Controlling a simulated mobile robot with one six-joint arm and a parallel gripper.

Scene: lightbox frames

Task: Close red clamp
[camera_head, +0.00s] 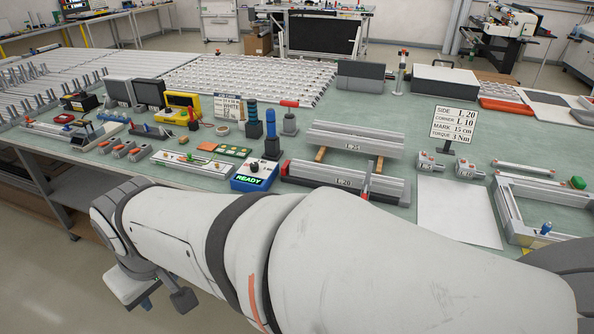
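A red upright piece (367,178), which looks like part of a clamp, stands across the aluminium profile labelled L 20 (325,183) on the bench. A small red end piece (285,168) sits at the profile's left end. I cannot tell whether the two belong together or whether the clamp is open or closed. My white arm crosses the foreground and covers the bench's front edge. I cannot make out my gripper; small white and dark parts below the arm's left end are unclear.
A blue box reading READY (254,180) stands left of the profile. A profile labelled L 25 (353,143) lies behind. A sign (454,124), a white sheet (458,212) and a profile frame (508,213) are to the right. Many small tools crowd the left side.

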